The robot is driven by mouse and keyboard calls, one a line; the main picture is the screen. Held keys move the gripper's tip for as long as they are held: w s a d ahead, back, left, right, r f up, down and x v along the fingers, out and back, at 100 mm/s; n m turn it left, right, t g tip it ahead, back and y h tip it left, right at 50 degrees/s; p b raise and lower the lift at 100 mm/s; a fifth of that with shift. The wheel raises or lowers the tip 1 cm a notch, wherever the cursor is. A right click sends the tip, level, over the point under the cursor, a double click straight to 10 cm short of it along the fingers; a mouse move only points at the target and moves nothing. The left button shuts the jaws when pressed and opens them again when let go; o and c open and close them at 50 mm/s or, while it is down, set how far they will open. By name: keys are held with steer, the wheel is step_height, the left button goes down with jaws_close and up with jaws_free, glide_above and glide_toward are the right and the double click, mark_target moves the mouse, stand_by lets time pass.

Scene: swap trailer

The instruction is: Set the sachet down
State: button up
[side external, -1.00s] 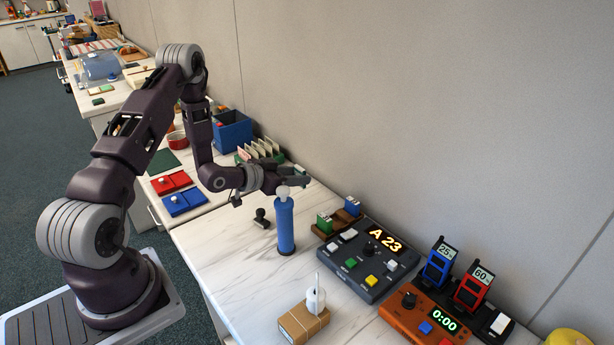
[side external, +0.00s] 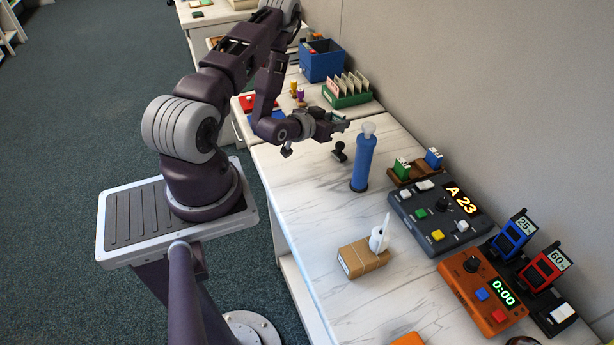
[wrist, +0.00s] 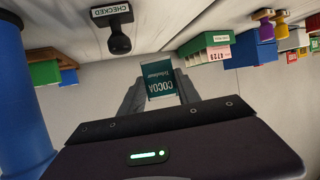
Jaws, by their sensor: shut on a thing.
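The sachet (wrist: 160,82) is a small dark teal packet with a pale edge, lettered "COCOA" upside down in the wrist view. My gripper (wrist: 160,95) is shut on it, with one grey finger on each side. In the side view my gripper (side external: 338,122) hangs above the far part of the white marbled table (side external: 300,190), left of a tall blue cylinder (side external: 364,160). The sachet is too small there to make out clearly. It appears held clear of any surface.
A black stamp (side external: 339,151) marked "CHECKED" stands close to the blue cylinder. A green rack (side external: 347,100) of cards and a blue bin (side external: 322,62) stand beyond. Control boxes (side external: 435,215) and a tied brown parcel (side external: 362,258) lie nearer. The table's left front is clear.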

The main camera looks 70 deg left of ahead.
steer(key=shift+w+a+f+n+g+y, duration=0.1)
steer(key=shift+w+f+n+g+y, duration=0.15)
steer(key=shift+f+n+g+y, duration=0.35)
steer(key=shift+a+n+g+y, duration=0.1)
steer(key=shift+n+g+y, duration=0.2)
steer(key=shift+n+y, duration=0.35)
steer(key=shift+s+f+n+g+y, duration=0.15)
steer(key=shift+s+n+g+y, duration=0.2)
steer(key=shift+n+g+y, duration=0.35)
steer(key=s+d+n+g, duration=0.1)
steer(key=s, duration=0.1)
steer(key=s+d+n+g+y, duration=0.1)
steer(key=s+d, duration=0.1)
steer(key=s+d+f+n+g+y, duration=0.1)
steer(key=s+d, duration=0.1)
steer(key=shift+s, duration=0.15)
steer(key=s+d+r+n+g+y, duration=0.2)
steer(key=s+d+r+n+g, duration=0.2)
steer(key=s+d+n+g, duration=0.25)
steer(key=f, duration=0.5)
steer(key=s+f, duration=0.1)
steer(key=f, duration=0.1)
steer(key=shift+d+f, duration=0.1)
steer(key=shift+f, duration=0.35)
